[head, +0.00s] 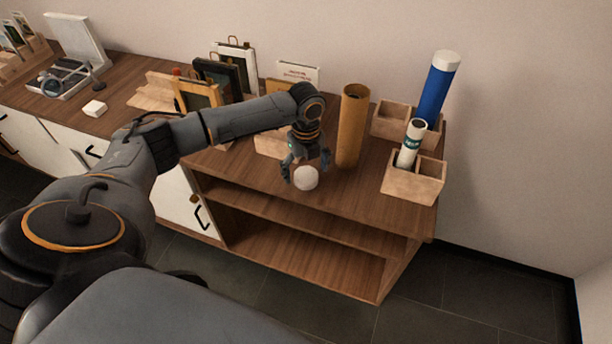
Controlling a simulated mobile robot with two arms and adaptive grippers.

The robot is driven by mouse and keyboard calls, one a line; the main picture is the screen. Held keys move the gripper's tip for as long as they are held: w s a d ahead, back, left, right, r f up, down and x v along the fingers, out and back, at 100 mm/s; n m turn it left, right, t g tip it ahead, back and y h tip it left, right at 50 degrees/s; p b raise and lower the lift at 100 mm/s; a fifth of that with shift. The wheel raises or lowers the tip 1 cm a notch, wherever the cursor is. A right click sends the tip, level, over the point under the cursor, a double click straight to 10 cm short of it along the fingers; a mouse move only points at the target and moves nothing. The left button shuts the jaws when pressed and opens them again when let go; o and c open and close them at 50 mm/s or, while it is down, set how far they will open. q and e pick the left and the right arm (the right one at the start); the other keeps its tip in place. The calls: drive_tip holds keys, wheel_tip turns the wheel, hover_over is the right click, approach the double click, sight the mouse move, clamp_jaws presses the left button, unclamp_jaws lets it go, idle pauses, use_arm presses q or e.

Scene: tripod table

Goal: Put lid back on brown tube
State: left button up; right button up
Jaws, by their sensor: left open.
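The brown tube (352,126) stands upright on the wooden cabinet top, and its upper end looks open. A round white lid (306,178) lies near the front edge of the cabinet top, to the left of the tube's foot. My left gripper (306,168) points down over the lid, with its fingers open and spread to either side of it. I cannot tell whether the fingers touch the lid. My right gripper is not in view.
A blue tube with a white cap (436,88) and a white tube (411,144) stand in wooden boxes (428,184) at the right. Picture frames (220,76) stand behind my left arm. The cabinet's front edge (340,208) is close to the lid.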

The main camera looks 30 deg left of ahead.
use_arm(q)
drive_tip(key=shift+f, duration=0.25)
drive_tip(key=shift+c, duration=0.2)
drive_tip(key=c, duration=0.9)
drive_tip(key=shift+o, duration=0.2)
drive_tip(key=shift+r, duration=0.1)
drive_tip(key=shift+r, duration=0.45)
drive_tip(key=s+d+r+b, duration=0.1)
drive_tip(key=s+d+r, duration=0.7)
drive_tip(key=d+r, duration=0.3)
drive_tip(key=shift+s+d+r, duration=0.15)
drive_tip(key=shift+s+r, duration=0.05)
drive_tip(key=shift+r, duration=0.3)
